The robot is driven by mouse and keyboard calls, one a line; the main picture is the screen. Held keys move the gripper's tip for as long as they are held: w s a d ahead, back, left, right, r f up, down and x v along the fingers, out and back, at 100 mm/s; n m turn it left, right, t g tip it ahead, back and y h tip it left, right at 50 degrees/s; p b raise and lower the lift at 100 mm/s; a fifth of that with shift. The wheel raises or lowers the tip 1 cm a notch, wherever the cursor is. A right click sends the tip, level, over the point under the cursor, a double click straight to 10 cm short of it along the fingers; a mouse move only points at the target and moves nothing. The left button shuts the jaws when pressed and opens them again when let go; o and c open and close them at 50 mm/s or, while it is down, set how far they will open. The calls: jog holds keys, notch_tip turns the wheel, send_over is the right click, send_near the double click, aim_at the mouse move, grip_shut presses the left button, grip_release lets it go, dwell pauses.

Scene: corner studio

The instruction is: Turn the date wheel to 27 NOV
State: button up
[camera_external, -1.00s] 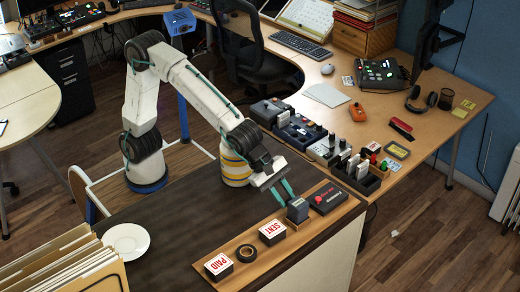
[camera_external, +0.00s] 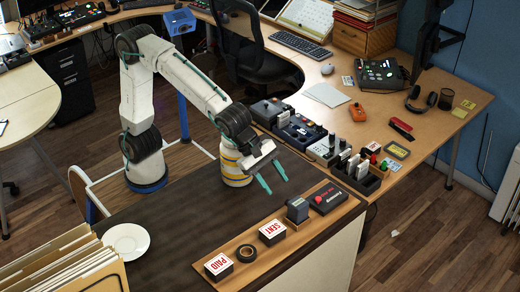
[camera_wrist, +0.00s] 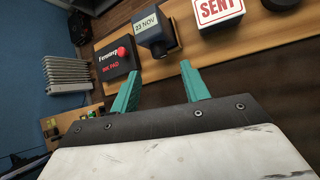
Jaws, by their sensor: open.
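The date stamp (camera_external: 297,209) is a dark block standing on the wooden tray (camera_external: 222,252), between the SENT stamp and the ink pad. In the wrist view the date stamp (camera_wrist: 154,35) shows a pale band reading 23 NOV. My gripper (camera_external: 275,184) is open and empty, raised above the dark tabletop and to the left of and behind the date stamp. In the wrist view its two teal fingers (camera_wrist: 163,90) are spread wide, with the date stamp beyond the tips and apart from them. The wheel itself cannot be made out clearly.
The ink pad (camera_external: 328,196) with a red knob lies to the right. A striped cup (camera_external: 236,168) stands near my arm.

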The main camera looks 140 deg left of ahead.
aim_at(288, 200)
jog(key=shift+v, duration=0.95)
jog(key=a+f+n, duration=0.1)
jog(key=a, duration=0.2)
jog(key=a+f+n+g, duration=0.1)
jog(key=a, duration=0.2)
jog(key=a+f+n, duration=0.1)
jog(key=a+f, duration=0.1)
jog(key=a, duration=0.1)
jog(key=shift+w+a+g, duration=0.15)
jog(key=shift+a+g, duration=0.1)
jog(key=shift+g, duration=0.05)
jog(key=a+n+h, duration=0.1)
jog(key=a+f+n+h, duration=0.1)
jog(key=h, duration=0.1)
jog(key=shift+w+a+f+g, duration=0.1)
jog(key=shift+a+g, duration=0.2)
jog(key=shift+w+d+r+n+h, duration=0.1)
jog(key=shift+w+r+n+h, duration=0.2)
jog(key=shift+h, duration=0.6)
jog(key=d+r+m+h, duration=0.1)
jog(key=d+r+h, duration=0.3)
jog(key=d, duration=0.1)
jog(key=x, duration=0.7)
jog(key=shift+w+f, duration=0.15)
jog(key=shift+w, duration=0.35)
